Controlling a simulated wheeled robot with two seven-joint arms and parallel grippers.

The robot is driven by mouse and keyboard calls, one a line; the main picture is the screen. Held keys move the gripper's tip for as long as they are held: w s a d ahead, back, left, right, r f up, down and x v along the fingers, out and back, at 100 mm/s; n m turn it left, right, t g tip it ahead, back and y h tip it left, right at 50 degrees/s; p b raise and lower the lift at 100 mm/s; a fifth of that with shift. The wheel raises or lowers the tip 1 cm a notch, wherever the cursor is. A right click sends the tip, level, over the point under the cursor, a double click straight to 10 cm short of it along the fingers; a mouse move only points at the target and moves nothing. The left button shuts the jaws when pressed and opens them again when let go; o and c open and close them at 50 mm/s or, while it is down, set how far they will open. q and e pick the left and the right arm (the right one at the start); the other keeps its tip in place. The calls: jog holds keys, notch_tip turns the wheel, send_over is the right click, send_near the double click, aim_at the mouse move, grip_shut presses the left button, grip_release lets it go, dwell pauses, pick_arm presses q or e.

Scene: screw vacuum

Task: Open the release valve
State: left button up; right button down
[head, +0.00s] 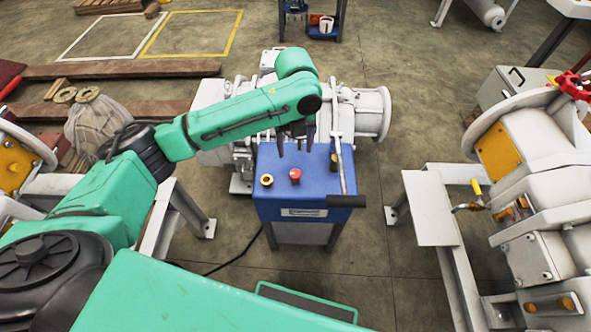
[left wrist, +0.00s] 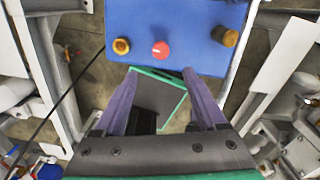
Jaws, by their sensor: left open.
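A blue pump box (head: 315,195) stands in the middle of the head view. Its top carries a yellow knob (head: 267,180), a red knob (head: 295,174) and a brownish-yellow knob (head: 333,162). I cannot tell which fitting is the release valve. My left gripper (head: 296,150) hangs over the box, open and empty. In the left wrist view its purple fingers (left wrist: 159,74) are wide apart near the box edge. The red knob (left wrist: 160,49) lies beyond the gap, the yellow knob (left wrist: 121,46) to the left and the brownish knob (left wrist: 230,37) to the right. My right gripper is not in view.
A lever with a black grip (head: 346,201) lines the box's right side. White machinery (head: 360,112) stands behind. On the right, a white machine (head: 540,150) carries a small yellow-handled valve (head: 475,188). Bare floor (head: 410,125) lies between box and machine.

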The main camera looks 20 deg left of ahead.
aim_at(296, 174)
pick_arm(q)
notch_tip(296, 174, down, 11)
jog(key=shift+f+b, duration=0.1)
jog(key=shift+b, duration=0.3)
